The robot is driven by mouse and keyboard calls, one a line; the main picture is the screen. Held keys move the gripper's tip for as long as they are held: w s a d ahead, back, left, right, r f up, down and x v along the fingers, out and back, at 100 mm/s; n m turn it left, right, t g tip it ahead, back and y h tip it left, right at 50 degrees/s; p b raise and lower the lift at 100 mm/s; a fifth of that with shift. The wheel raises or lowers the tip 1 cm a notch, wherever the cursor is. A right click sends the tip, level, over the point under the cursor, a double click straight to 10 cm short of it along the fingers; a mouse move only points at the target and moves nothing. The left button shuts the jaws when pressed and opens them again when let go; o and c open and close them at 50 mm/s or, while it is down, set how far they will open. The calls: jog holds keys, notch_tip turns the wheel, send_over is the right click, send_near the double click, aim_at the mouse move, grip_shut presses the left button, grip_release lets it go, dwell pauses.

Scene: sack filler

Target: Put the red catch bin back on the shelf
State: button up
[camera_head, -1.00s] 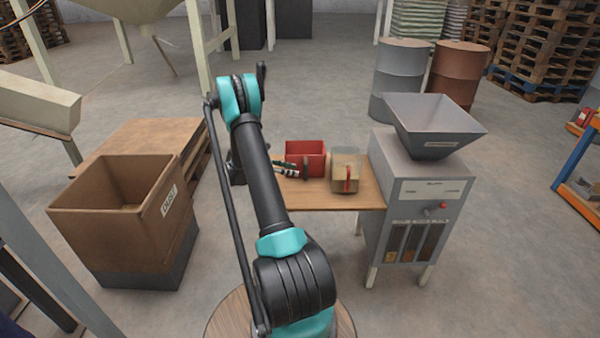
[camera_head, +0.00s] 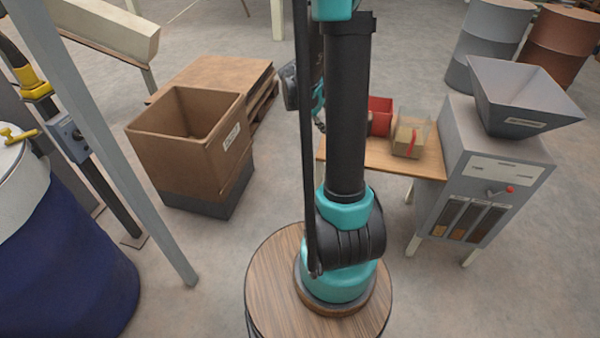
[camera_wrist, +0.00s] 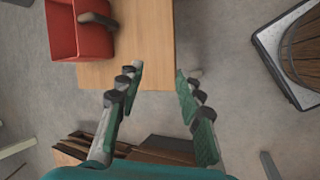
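The red catch bin (camera_head: 380,113) stands on the small wooden table (camera_head: 375,158), partly hidden behind my arm in the head view. In the wrist view the red bin (camera_wrist: 90,42) is at the upper left, with a dark handle on its side, on the wooden table top (camera_wrist: 145,50). My gripper (camera_wrist: 160,73) is open and empty, its fingers apart near the table's edge and clear of the bin. In the head view my arm hides most of the gripper. No shelf is in view now.
A large brown bin (camera_head: 190,140), a blue drum (camera_head: 55,260) and a grey post (camera_head: 105,140) stand left. Floor between is clear.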

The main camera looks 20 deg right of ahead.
jog(key=s+a+f+m+t+y, duration=0.1)
jog(key=s+a+m+y, duration=0.5)
jog(key=s+a, duration=1)
jog(key=s+m+t, duration=0.1)
jog(key=s, duration=0.2)
jog(key=shift+a+m+t, duration=0.15)
jog(key=shift+m+t, duration=0.15)
jog(key=shift+t, duration=0.1)
jog(key=shift+f, duration=0.1)
